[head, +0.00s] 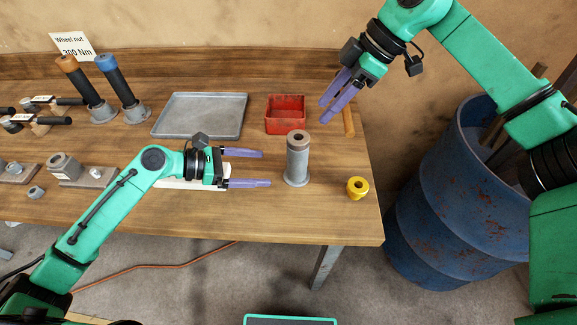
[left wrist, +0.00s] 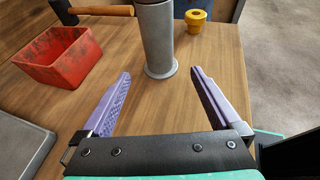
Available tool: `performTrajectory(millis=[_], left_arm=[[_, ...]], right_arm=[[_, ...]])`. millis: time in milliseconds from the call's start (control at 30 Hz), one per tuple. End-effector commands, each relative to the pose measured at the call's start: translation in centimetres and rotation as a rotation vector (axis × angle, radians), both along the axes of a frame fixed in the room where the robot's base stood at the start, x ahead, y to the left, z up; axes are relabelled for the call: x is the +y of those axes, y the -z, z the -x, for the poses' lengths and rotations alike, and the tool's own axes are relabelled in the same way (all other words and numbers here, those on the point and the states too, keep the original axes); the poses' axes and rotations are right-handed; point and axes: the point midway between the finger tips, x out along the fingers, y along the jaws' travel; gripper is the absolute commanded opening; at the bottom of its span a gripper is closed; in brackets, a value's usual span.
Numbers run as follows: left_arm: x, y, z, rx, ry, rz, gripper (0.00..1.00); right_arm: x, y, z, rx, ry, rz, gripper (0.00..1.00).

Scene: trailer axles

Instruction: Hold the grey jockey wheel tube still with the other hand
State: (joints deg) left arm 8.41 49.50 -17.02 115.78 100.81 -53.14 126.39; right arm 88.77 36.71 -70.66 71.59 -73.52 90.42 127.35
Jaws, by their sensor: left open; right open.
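The grey jockey wheel tube (head: 298,160) stands upright on the wooden table, with a flared foot and a brownish top. It also shows in the left wrist view (left wrist: 155,40), beyond and between the open fingers, its top cut off by the frame. My left gripper (head: 266,168) is open and empty, its purple fingers pointing at the tube from the left with a small gap. My right gripper (head: 328,108) is open and empty, above the table's back right, clear of the tube.
A yellow flanged part (head: 357,188) sits right of the tube near the table edge. A red bin (head: 286,114) and a grey tray (head: 200,116) lie behind. A hammer (left wrist: 100,11) lies behind the tube. A blue barrel (head: 455,200) stands right of the table.

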Motion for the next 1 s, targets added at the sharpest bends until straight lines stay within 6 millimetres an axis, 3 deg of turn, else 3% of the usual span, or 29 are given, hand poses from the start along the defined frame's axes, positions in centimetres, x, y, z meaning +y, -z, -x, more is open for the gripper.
performTrajectory(millis=[400,567,800,867,1000], left_arm=[[-8.7,3.6,-2.9,-0.002,-0.001,0.002,0.97],[-10.0,4.3,-3.3,-0.003,-0.001,-0.001,0.97],[-10.2,4.4,-3.4,-0.003,-0.002,-0.002,0.97],[-10.2,4.4,-3.4,-0.003,-0.002,-0.002,0.78],[-10.1,4.4,-3.4,-0.003,-0.001,-0.002,0.25]], right_arm=[[0.0,0.0,0.0,0.000,0.000,0.000,0.50],[0.0,0.0,0.0,0.000,0.000,0.000,0.50],[0.0,0.0,0.0,0.000,0.000,0.000,0.50],[0.0,0.0,0.0,0.000,0.000,0.000,0.50],[0.0,0.0,0.0,0.000,0.000,0.000,0.50]])
